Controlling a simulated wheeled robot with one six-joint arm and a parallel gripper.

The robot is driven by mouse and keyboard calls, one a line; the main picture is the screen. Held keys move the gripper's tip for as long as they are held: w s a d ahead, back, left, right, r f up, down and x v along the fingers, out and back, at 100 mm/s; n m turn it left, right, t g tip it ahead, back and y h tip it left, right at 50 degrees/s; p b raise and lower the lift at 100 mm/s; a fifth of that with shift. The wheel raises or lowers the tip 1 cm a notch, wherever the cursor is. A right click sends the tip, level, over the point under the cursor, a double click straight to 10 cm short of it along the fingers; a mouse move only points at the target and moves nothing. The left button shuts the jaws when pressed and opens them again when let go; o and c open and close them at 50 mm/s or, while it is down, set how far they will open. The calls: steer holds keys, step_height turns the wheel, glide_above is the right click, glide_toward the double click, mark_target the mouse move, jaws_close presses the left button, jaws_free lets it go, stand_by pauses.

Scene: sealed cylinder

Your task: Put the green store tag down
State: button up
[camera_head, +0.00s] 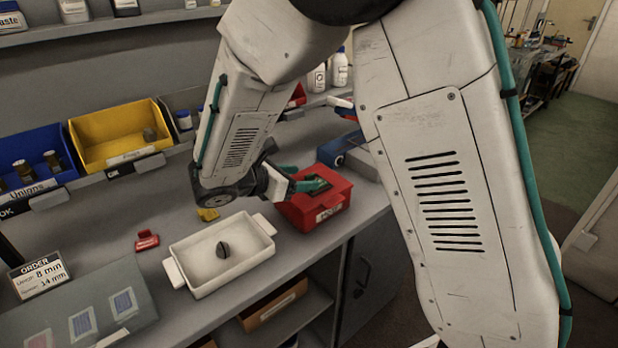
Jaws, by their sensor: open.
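I cannot tell whether a finger still touches the tag.
A cream tray (188,278) holding a dark round piece (223,250) stands at the front. A yellow tag (208,214) and a red tag (147,240) lie on the counter. A yellow bin (100,127) and a blue bin (22,140) stand behind. My arm hides the right middle.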

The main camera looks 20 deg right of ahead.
steer(key=v, duration=0.8)
steer(key=s+d+r+m+g+y, duration=0.5)
steer(key=s+d+r+m, duration=0.2)
steer(key=s+d+m, duration=0.5)
steer(key=s+d+r+m+t+y, duration=0.1)
steer(key=s+m+t+y, duration=0.1)
steer(key=s+m+y, duration=0.6)
steer(key=s+m, duration=0.1)
steer(key=s, duration=0.5)
steer(key=shift+s+d+r+m, duration=0.2)
steer(key=shift+s+d+m, duration=0.1)
steer(key=shift+d, duration=0.1)
